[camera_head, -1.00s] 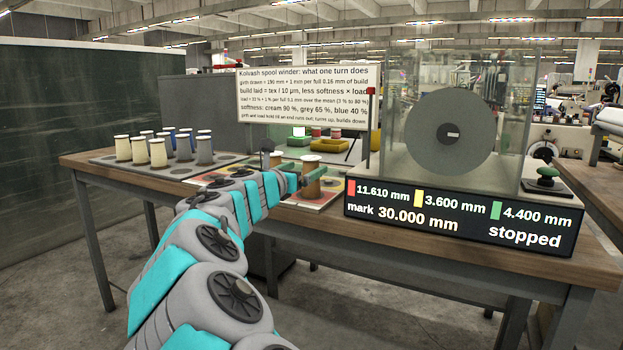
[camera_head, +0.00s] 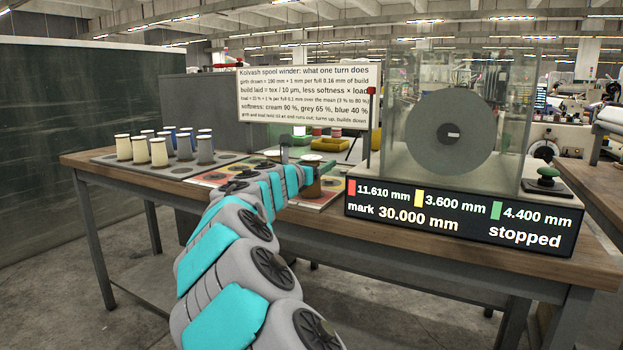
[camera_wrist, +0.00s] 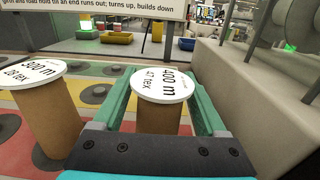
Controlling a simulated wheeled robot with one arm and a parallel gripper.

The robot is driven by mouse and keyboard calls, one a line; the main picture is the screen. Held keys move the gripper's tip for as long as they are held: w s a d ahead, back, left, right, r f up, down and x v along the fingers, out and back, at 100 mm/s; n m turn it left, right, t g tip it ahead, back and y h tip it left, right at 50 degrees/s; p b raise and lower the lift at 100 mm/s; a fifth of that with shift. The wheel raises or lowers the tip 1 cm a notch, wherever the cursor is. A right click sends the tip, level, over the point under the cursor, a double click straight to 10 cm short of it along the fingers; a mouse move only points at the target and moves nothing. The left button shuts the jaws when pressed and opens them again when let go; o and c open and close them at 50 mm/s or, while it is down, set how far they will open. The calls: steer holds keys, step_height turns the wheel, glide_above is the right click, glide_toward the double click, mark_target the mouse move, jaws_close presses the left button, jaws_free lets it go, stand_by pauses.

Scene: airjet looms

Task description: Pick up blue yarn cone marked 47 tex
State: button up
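In the wrist view, a brown-bodied cone (camera_wrist: 158,119) with a white top reading "400 m, 47 tex" stands upright between the green fingers of my gripper (camera_wrist: 165,85). The fingers are apart, one on each side of it, and its lower part is hidden by the gripper. I see no blue yarn on this cone. The cone also shows in the head view (camera_head: 313,187), partly behind my wrist. A second brown cone (camera_wrist: 55,115), its top reading "300 m", stands to the left, outside the fingers. Blue cones (camera_head: 193,140) stand at the back of the left group, their marks unreadable.
Cream cones (camera_head: 140,150) and grey cones (camera_head: 205,151) stand on the dark mat (camera_head: 105,158). The winder's glass guard (camera_head: 380,135) and display (camera_head: 460,217) are close to the right of my gripper.

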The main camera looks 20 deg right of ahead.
steer(key=c, duration=1.1)
